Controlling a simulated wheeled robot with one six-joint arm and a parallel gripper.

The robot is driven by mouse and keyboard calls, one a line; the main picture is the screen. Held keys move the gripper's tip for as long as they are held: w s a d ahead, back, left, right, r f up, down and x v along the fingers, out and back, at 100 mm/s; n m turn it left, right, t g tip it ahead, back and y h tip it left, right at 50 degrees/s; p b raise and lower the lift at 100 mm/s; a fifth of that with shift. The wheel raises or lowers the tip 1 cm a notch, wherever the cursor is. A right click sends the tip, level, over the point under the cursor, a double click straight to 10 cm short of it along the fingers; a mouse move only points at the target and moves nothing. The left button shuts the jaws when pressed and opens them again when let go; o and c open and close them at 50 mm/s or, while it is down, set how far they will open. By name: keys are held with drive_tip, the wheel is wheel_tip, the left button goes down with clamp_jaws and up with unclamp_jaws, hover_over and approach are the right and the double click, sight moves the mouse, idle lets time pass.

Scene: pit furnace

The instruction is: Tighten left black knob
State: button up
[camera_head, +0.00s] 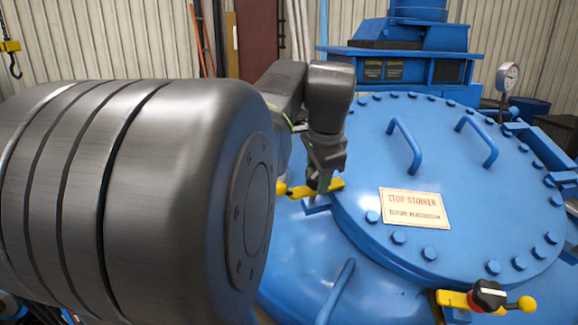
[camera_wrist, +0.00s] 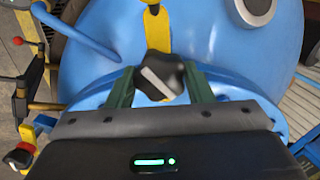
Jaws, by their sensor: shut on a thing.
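The left black knob (camera_wrist: 160,78) is a lobed knob with a pale bar across its top, at the end of a yellow lever (camera_wrist: 157,28) in the wrist view. My gripper (camera_wrist: 159,86) has its green fingers on either side of it and is shut on it. In the head view my gripper (camera_head: 322,178) points down at the yellow lever (camera_head: 322,188) on the left rim of the blue lid (camera_head: 450,160). The knob is largely hidden behind the fingers there. I cannot tell how tight the knob is.
Another knob, black and red (camera_head: 487,295), sits on a yellow lever at the lid's lower right edge. Two blue handles (camera_head: 405,145) (camera_head: 478,142) and a sign (camera_head: 414,208) are on the lid. A blue bar (camera_head: 336,292) rises below my gripper. A pressure gauge (camera_head: 508,76) stands behind.

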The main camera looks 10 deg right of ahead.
drive_tip(key=m, duration=0.3)
drive_tip(key=shift+m, duration=2.1)
drive_tip(key=o, duration=1)
drive_tip(key=shift+r, duration=0.1)
drive_tip(key=d+v, duration=0.1)
drive_tip(key=v, duration=1.2)
drive_tip(key=shift+a+r+b, duration=0.35)
drive_tip(key=shift+a, duration=0.1)
drive_tip(key=shift+f, duration=0.1)
